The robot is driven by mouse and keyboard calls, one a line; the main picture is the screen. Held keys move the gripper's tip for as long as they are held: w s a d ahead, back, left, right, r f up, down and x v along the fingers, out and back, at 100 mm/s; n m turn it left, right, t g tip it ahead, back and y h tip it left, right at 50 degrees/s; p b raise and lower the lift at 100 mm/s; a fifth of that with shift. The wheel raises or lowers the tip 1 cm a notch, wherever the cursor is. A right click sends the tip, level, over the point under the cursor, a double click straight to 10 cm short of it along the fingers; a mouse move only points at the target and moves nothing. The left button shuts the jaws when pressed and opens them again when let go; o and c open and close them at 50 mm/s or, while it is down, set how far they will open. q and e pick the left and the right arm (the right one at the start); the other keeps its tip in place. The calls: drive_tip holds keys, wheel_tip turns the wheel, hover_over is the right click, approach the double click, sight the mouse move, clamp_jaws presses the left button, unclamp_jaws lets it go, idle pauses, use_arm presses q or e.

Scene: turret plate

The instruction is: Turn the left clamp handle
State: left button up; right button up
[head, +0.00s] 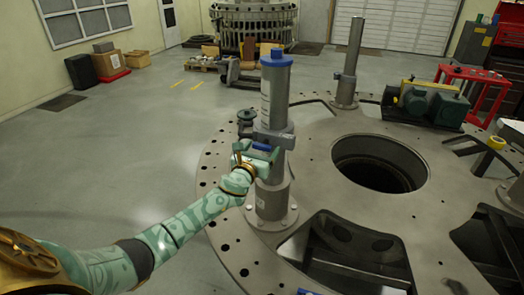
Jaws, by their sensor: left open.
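A grey upright post with a blue cap (276,58) stands on the turret plate (335,195). A grey clamp (272,136) wraps around the post at mid-height. A blue handle (262,147) shows at the clamp's front, partly hidden by my gripper. My left gripper (262,157) is open, at the handle just in front of the post; I cannot tell whether its fingers touch the handle. My right gripper is not in view.
The plate has a large round hole (380,165) right of the post and dark cut-outs at the front. A second post (350,60) and a green motor unit (427,102) stand farther back. Open floor (120,150) lies to the left.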

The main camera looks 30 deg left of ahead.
use_arm(q)
drive_tip(key=shift+w+a, duration=0.15)
drive_tip(key=shift+w, duration=0.25)
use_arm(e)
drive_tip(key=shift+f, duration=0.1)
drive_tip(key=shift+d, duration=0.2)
use_arm(q)
drive_tip(key=shift+s, duration=0.1)
drive_tip(key=c, duration=1)
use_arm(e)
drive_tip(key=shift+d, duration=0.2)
